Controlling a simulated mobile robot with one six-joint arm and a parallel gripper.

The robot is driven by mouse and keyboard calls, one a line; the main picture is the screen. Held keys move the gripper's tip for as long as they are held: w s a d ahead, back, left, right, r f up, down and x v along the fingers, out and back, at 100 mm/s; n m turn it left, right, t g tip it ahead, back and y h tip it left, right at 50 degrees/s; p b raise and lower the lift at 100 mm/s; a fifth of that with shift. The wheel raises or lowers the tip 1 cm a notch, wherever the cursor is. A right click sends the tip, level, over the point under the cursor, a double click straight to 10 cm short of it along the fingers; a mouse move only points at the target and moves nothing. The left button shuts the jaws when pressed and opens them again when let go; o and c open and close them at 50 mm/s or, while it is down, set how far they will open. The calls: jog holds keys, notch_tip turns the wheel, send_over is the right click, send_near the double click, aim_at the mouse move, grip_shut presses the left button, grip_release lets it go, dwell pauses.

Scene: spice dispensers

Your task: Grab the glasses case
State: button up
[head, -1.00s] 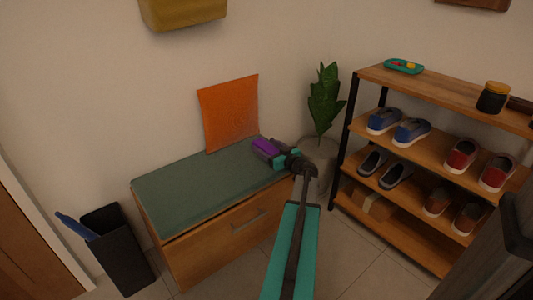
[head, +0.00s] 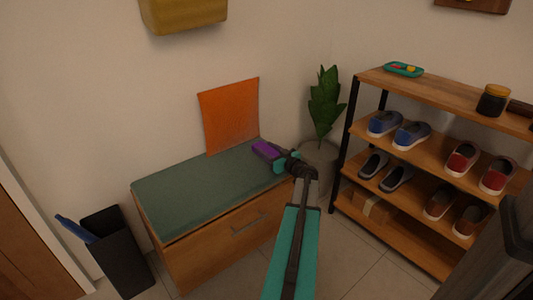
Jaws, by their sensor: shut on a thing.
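A small purple case (head: 265,149), which I take to be the glasses case, is at the right end of the green bench cushion (head: 190,190). My gripper (head: 277,158) reaches in from the right, with its teal fingers around the case's right end. It is shut on the case. Part of the case is hidden by the fingers. I cannot tell whether the case touches the cushion or hangs just above it.
An orange pillow (head: 230,115) leans on the wall behind the cushion. A potted plant (head: 325,105) stands right of the bench. A shoe rack (head: 440,160) fills the right side. A black bin (head: 115,255) stands left of the bench.

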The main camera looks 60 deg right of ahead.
jog(key=shift+r+p, duration=1)
jog(key=shift+r, duration=0.5)
jog(key=s+a+p, duration=0.1)
jog(key=s+a, duration=0.2)
jog(key=s+a+r+p, duration=0.1)
jog(key=s+a+p, duration=0.1)
jog(key=s+a, duration=0.1)
jog(key=s+a+r+p, duration=0.1)
jog(key=s+a, duration=0.3)
jog(key=shift+s+p, duration=0.2)
jog(key=shift+p, duration=0.2)
jog(key=shift+s+a, duration=0.55)
jog(key=shift+w, duration=0.1)
